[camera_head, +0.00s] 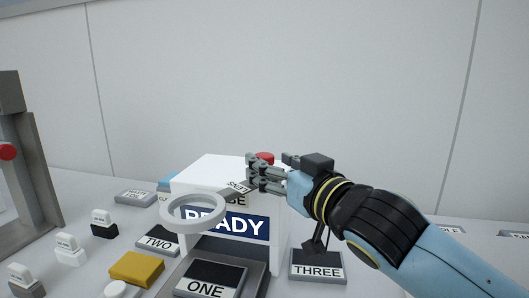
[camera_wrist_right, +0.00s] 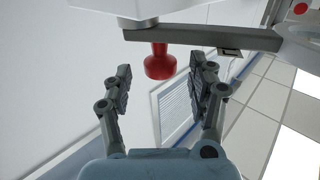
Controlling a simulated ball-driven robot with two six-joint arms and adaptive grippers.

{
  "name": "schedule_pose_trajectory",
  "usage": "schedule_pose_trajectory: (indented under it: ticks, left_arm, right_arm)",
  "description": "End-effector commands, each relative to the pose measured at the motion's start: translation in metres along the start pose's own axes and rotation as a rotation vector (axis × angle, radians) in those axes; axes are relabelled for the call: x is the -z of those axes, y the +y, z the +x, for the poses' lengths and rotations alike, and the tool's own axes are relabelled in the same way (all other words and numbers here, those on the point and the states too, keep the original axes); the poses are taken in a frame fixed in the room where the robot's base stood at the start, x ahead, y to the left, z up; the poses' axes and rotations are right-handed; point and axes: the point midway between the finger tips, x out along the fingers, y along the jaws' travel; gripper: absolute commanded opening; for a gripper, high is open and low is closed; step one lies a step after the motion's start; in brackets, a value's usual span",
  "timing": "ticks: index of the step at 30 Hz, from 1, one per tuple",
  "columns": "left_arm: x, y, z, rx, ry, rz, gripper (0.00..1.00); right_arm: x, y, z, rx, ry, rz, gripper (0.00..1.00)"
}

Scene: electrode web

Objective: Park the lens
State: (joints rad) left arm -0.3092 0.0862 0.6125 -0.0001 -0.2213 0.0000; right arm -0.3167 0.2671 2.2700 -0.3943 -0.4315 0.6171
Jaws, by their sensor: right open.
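The lens (camera_head: 176,213) is a pale ring at the end of a grey arm with a LENS label (camera_head: 238,187), in front of the white READY box (camera_head: 203,170). A red knob (camera_head: 265,157) shows just beyond my right gripper (camera_head: 257,174). In the right wrist view the red knob (camera_wrist_right: 160,64) stands on the grey arm (camera_wrist_right: 205,38), ahead of and between the fingertips. My right gripper (camera_wrist_right: 163,80) is open, and I see no contact with the knob there. The fingers hide part of the arm in the head view. My left gripper is not in view.
Label plates ONE (camera_head: 208,280), TWO (camera_head: 160,240) and THREE (camera_head: 318,266) lie around the box. A yellow block (camera_head: 136,268) and small labelled pieces (camera_head: 68,250) are at the left. A grey frame with a red knob (camera_head: 30,160) stands at the far left.

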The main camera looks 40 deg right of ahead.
Motion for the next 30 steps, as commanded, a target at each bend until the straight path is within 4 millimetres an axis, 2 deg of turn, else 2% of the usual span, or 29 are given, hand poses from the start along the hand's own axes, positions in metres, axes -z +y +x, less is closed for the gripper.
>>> schedule_pose_trajectory:
  ticks: [3,6,17,30]
  left_arm:
    - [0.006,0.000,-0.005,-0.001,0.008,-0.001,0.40]
    - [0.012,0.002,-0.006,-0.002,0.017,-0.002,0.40]
    - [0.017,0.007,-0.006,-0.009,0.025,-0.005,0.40]
    - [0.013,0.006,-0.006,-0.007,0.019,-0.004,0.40]
  right_arm:
    - [0.002,0.000,0.018,0.000,0.001,0.001,0.58]
    - [0.001,0.000,0.027,0.000,0.000,0.000,0.58]
    - [-0.001,0.000,0.032,0.000,-0.001,0.000,0.57]
    - [-0.001,0.000,0.032,0.000,-0.001,0.000,0.00]
